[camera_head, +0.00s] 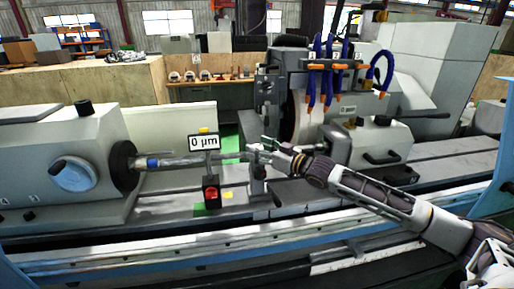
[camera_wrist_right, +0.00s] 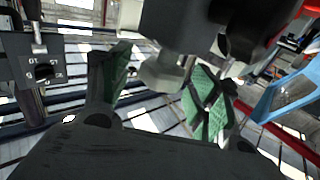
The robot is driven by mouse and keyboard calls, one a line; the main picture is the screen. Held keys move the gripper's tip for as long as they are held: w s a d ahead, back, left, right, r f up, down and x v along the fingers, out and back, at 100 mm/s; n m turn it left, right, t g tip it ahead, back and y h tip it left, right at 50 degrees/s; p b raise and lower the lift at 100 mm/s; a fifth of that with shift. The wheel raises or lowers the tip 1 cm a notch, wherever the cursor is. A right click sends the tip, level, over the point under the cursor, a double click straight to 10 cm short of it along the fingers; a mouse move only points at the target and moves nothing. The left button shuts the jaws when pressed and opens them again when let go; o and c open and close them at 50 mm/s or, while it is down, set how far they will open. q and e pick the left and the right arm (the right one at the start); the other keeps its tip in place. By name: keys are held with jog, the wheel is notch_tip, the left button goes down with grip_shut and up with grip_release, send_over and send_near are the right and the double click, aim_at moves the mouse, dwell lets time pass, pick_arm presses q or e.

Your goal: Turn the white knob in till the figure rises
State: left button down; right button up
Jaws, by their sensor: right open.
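A display (camera_head: 204,142) reads 0 µm, above the workpiece shaft at the middle of the grinder. My right gripper (camera_head: 262,152) is by the shaft, just right of the display. In the wrist view the open right gripper (camera_wrist_right: 160,88) has its green-padded fingers on either side of a pale knob (camera_wrist_right: 163,74), which sits under a dark block. I cannot tell whether the fingers touch it. The knob is not clear in the head view, where the gripper covers that spot. My left gripper is not in view.
The grinding wheel (camera_head: 300,117) with blue hoses stands just behind my right gripper. The headstock (camera_head: 62,160) is at the left. A black post with a red part (camera_head: 211,192) stands below the display. A light-blue rail (camera_head: 200,250) runs along the front.

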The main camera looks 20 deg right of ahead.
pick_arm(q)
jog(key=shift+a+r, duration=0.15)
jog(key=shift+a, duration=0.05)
pick_arm(e)
jog(key=shift+w+a, duration=0.35)
jog(key=shift+w, duration=0.1)
jog(key=c, duration=1)
jog(key=shift+c, duration=0.2)
